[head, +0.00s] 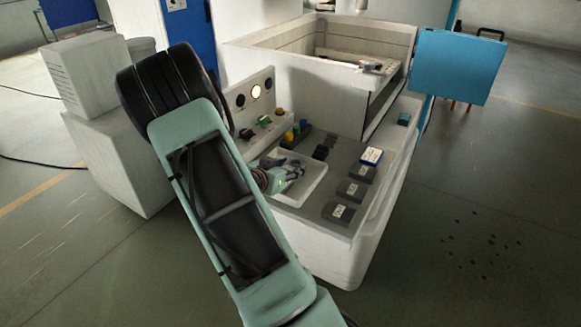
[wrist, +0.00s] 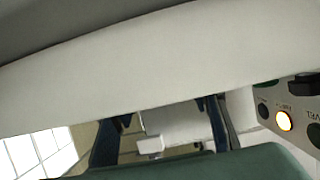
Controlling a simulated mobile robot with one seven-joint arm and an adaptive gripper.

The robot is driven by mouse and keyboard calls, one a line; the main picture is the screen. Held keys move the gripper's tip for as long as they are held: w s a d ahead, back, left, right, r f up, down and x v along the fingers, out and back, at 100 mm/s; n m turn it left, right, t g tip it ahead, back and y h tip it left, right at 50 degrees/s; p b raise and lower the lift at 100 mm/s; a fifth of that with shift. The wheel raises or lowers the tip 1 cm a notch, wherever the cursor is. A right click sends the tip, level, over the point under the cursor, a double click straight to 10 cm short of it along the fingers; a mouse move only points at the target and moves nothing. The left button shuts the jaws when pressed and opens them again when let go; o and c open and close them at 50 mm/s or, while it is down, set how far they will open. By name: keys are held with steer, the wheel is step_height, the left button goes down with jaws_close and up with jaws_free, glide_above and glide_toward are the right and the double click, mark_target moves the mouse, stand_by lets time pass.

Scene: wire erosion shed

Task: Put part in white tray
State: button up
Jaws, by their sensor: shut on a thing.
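The white tray (head: 312,193) is a shallow open tray on the grey top of the white machine, in the middle of the head view. My gripper (head: 292,171) is over the tray, low and close to it. In the wrist view, the dark fingers of my gripper (wrist: 163,128) stand apart with a pale shape between them. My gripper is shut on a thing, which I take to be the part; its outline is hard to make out. In the head view the part is largely hidden by the gripper. I cannot tell whether it touches the tray.
A control panel (head: 256,105) with a lit yellow lamp is behind to the left. A walled basin (head: 330,45) and a blue panel (head: 458,66) are farther back.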

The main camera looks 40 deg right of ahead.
steer(key=shift+f, duration=0.1)
steer(key=o, duration=1.6)
steer(key=shift+o, duration=0.2)
steer(key=shift+s+a+r, duration=0.1)
steer(key=shift+a+r, duration=0.15)
steer(key=shift+a, duration=0.05)
steer(key=v, duration=1.1)
steer(key=shift+s+a, duration=0.15)
